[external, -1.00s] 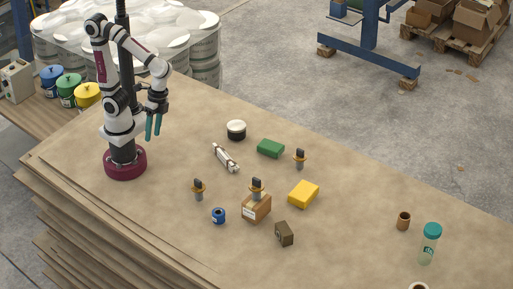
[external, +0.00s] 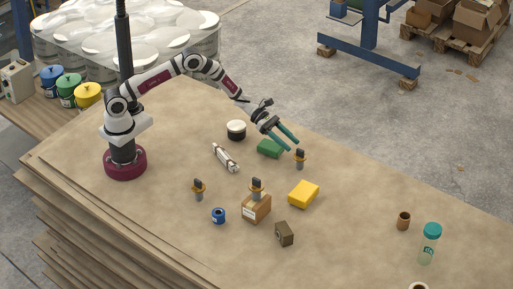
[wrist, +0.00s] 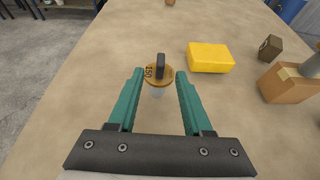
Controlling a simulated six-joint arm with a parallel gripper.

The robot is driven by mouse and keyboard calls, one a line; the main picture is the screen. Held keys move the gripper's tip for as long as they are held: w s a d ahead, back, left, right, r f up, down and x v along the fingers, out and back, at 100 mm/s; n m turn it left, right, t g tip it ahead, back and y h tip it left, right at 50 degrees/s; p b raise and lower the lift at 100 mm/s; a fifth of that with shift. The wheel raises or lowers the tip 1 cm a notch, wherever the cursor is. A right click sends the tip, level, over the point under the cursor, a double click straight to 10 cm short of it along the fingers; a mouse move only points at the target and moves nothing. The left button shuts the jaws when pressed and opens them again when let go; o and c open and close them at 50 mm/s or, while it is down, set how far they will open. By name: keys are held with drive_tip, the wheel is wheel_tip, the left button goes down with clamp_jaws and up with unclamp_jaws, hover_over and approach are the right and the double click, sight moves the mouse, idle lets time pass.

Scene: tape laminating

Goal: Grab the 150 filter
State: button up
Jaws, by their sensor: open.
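In the wrist view the filter shows between the fingertips of my open gripper (wrist: 160,72), apparently not gripped. Two similar pieces stand elsewhere: one (external: 198,188) on the table at left, one (external: 257,188) on the cardboard box.
A green box (external: 268,148) lies under my gripper's left side. A yellow box (external: 304,194) is right in front of the filter. The cardboard box (external: 256,209), a brown block (external: 285,233) and a blue roll (external: 218,215) are nearer the front.

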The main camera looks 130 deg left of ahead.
sight(300, 149)
drive_tip(key=x, duration=0.5)
drive_tip(key=shift+w+r, duration=0.2)
drive_tip(key=shift+w, duration=0.25)
clamp_jaws()
